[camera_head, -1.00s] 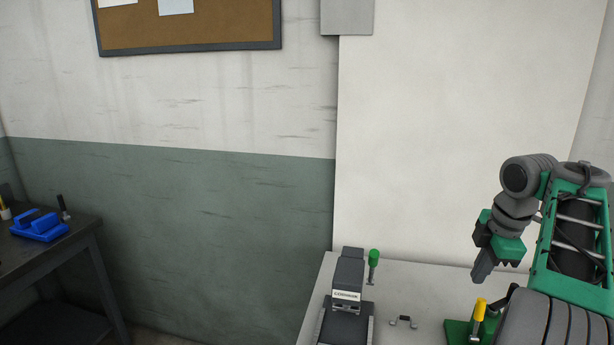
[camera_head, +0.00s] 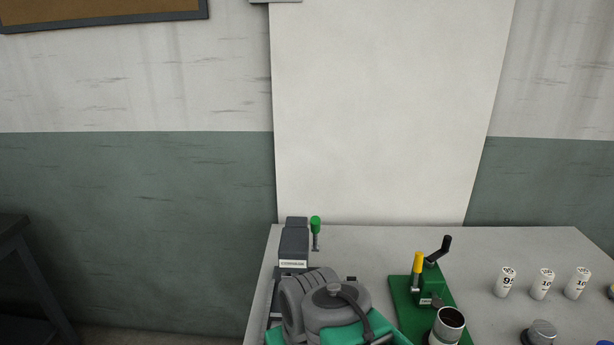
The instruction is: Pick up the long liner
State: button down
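I cannot tell for sure which thing is the long liner. A yellow handle (camera_head: 417,264) stands upright on a green device (camera_head: 402,295) near the table's middle. My arm fills the lower middle of the view, over the table's left part. My gripper's fingers do not show, so I cannot see whether they hold anything.
A dark labelled machine (camera_head: 293,246) stands at the worktable's (camera_head: 480,258) left, partly behind my arm. Right of the green device are several white numbered cylinders (camera_head: 505,282) and a grey round piece (camera_head: 541,333). A dark-topped metal cup (camera_head: 447,325) stands in front. A dark table (camera_head: 22,262) is far left.

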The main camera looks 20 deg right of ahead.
aim_at(579, 278)
jog(key=z, duration=1.55)
jog(key=k, duration=0.45)
jog(key=z, duration=0.8)
